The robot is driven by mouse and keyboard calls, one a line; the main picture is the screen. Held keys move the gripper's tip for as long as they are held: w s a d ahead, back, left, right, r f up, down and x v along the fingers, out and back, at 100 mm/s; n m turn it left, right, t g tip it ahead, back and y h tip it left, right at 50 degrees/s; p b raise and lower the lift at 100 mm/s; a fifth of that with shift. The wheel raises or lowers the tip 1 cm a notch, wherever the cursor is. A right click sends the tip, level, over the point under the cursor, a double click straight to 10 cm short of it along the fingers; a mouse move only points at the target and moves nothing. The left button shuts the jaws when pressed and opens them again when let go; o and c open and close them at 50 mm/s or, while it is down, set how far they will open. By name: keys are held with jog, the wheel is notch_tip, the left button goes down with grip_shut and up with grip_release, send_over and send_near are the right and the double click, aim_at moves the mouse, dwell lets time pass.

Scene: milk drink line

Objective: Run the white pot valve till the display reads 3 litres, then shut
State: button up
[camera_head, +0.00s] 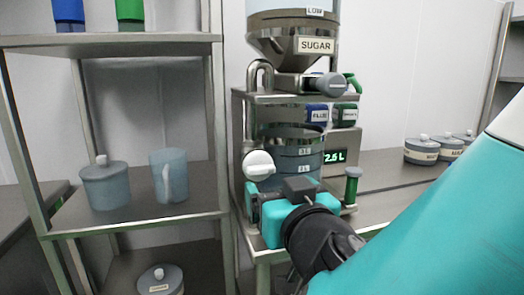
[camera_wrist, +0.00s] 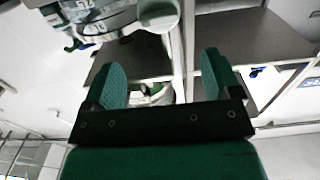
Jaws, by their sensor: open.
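The white valve (camera_head: 258,165) is a round knob at the front left of the clear, marked pot (camera_head: 300,152). The display (camera_head: 335,157), right of the pot, reads 2.6 L in green digits. My gripper (camera_head: 262,200) is just below the white valve in the head view, with the fingertips partly hidden by its own teal body. In the wrist view my gripper (camera_wrist: 163,85) is open with nothing between its fingers. A pale round knob (camera_wrist: 158,12), apparently the valve, is at the top, beyond the fingertips, apart from them.
A SUGAR hopper (camera_head: 306,45) stands above the pot on a metal frame. A shelf (camera_head: 130,228) at left holds a lidded jar (camera_head: 105,187) and a jug (camera_head: 169,177). Lidded tubs (camera_head: 422,152) stand on the right counter.

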aim_at(263, 169)
jog(key=p+x, duration=0.4)
jog(key=x, duration=0.5)
jog(key=shift+w, duration=0.2)
jog(key=shift+w+a+f, duration=0.1)
jog(key=shift+w, duration=0.2)
jog(key=c, duration=0.8)
